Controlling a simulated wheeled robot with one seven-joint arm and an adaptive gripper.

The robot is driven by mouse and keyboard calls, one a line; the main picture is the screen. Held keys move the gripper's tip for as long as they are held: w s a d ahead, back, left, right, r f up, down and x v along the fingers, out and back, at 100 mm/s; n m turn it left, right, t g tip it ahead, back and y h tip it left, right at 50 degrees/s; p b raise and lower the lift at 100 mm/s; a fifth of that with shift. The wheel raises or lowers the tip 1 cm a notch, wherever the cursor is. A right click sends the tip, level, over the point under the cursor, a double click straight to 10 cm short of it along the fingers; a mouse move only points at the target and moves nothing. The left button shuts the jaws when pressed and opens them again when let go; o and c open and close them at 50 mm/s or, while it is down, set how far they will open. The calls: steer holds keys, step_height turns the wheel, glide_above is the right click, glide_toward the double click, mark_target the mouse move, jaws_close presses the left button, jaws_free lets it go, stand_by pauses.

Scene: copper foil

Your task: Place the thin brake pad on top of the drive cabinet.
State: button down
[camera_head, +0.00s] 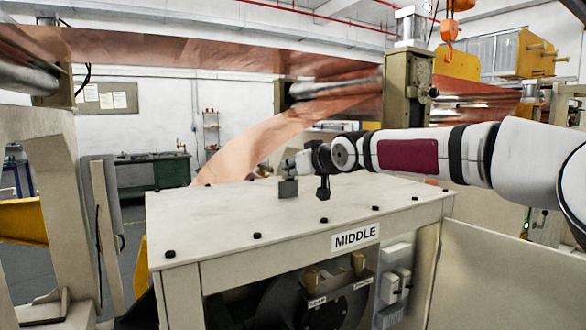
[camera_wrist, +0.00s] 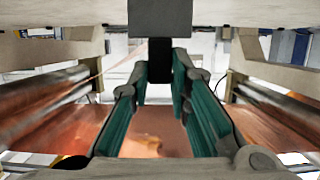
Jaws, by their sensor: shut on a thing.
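The drive cabinet is the beige cabinet (camera_head: 225,212) labelled "MIDDLE", with a flat top and black bolts along its edges. My gripper (camera_head: 289,168) reaches in from the right, over the cabinet top. It is shut on the brake pad (camera_head: 288,188), a small dark grey block hanging below the fingertips. I cannot tell whether the pad touches the top or hovers just above it. In the wrist view the pad (camera_wrist: 160,18) shows at the top centre, with a black part between the green-sided fingers of my gripper (camera_wrist: 159,72).
A copper foil sheet (camera_head: 262,140) slopes down behind the cabinet. A beige column (camera_head: 407,90) stands behind my arm. The cabinet's open lower front shows a dark drum and brass-coloured parts (camera_head: 312,278). The left and front of the cabinet top are clear apart from bolts.

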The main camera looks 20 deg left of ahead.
steer(key=shift+f, duration=0.15)
steer(key=c, duration=1.5)
jaws_free()
steer(key=shift+r, duration=0.25)
steer(key=shift+v, duration=6)
steer(key=shift+f, duration=0.1)
